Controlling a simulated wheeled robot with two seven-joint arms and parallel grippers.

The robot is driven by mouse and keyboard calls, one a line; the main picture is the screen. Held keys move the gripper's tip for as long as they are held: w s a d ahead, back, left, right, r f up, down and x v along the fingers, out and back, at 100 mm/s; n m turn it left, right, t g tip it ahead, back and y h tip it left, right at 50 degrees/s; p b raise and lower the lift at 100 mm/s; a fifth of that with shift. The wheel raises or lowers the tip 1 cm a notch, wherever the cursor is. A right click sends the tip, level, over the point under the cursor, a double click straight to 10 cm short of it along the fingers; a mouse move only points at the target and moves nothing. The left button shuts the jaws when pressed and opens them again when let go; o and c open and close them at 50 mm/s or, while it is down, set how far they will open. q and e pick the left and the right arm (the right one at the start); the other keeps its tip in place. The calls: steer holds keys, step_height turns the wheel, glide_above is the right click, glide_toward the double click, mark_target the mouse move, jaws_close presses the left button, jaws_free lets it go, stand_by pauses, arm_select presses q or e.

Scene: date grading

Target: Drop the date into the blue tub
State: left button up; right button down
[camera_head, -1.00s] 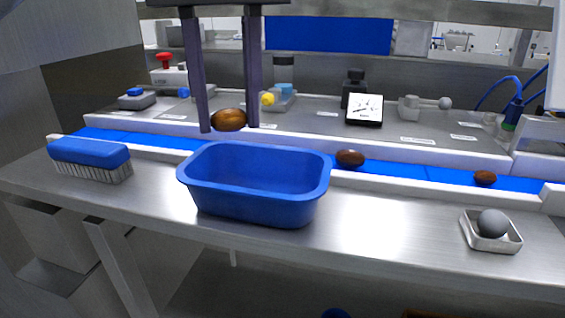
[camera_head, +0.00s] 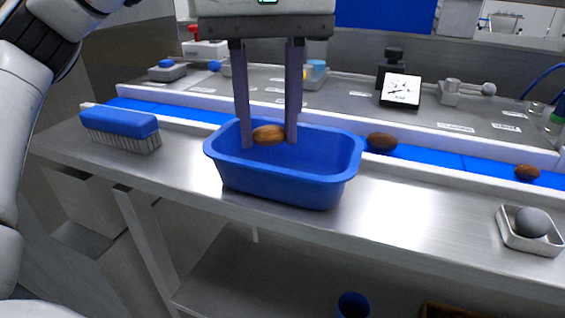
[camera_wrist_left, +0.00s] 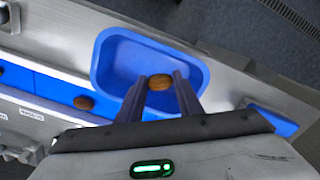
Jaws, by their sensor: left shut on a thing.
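A brown date (camera_head: 269,135) is held between the two fingers of my left gripper (camera_head: 268,142), which is shut on it. The date also shows between the fingertips in the left wrist view (camera_wrist_left: 160,82). The blue tub (camera_head: 290,188) stands on the steel bench, and the date and fingertips are over its opening, near the back left part in the head view. In the left wrist view the tub's floor (camera_wrist_left: 140,60) looks empty where it shows. My right gripper is not in view.
A blue belt (camera_head: 440,160) runs behind the tub with two more dates, one near (camera_head: 382,142) and one farther right (camera_head: 527,172). A blue brush (camera_head: 120,124) lies left of the tub. A small tray (camera_head: 505,238) with a grey ball (camera_head: 532,222) sits at right.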

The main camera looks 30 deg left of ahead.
arm_select(q)
steer(key=o, duration=0.8)
steer(key=shift+o, duration=0.2)
steer(key=shift+r, duration=0.15)
step_height(320, 180, up, 10)
stand_by(0.4)
